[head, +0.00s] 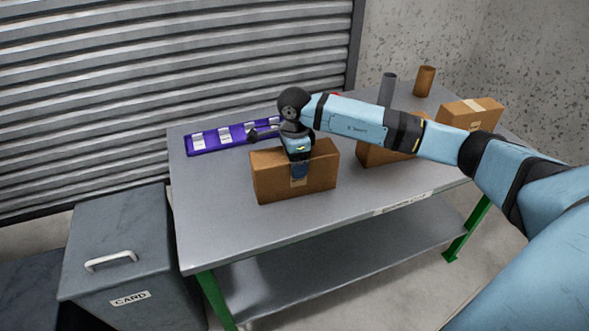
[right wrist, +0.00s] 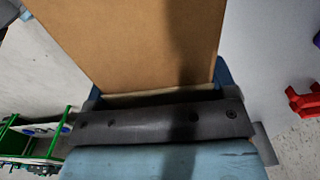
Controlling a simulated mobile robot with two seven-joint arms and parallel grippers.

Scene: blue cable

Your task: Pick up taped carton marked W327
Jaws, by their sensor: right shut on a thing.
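A brown taped carton (head: 268,183) stands on the grey table (head: 345,203) near its front. My right gripper (head: 299,172) reaches down over the carton from above and is shut on it. In the right wrist view the carton (right wrist: 135,40) fills the space between the two blue fingers of the gripper (right wrist: 155,88). I cannot tell whether its base touches the table. Its marking is not readable, so I cannot confirm W327. My left gripper is not in view.
Another carton (head: 378,155) stands behind my right arm, and a third (head: 470,114) is at the back right. A grey tube (head: 387,88) and a brown tube (head: 426,80) stand behind. A purple strip with white labels (head: 210,143) lies left. A bin marked CARD (head: 130,255) stands front left.

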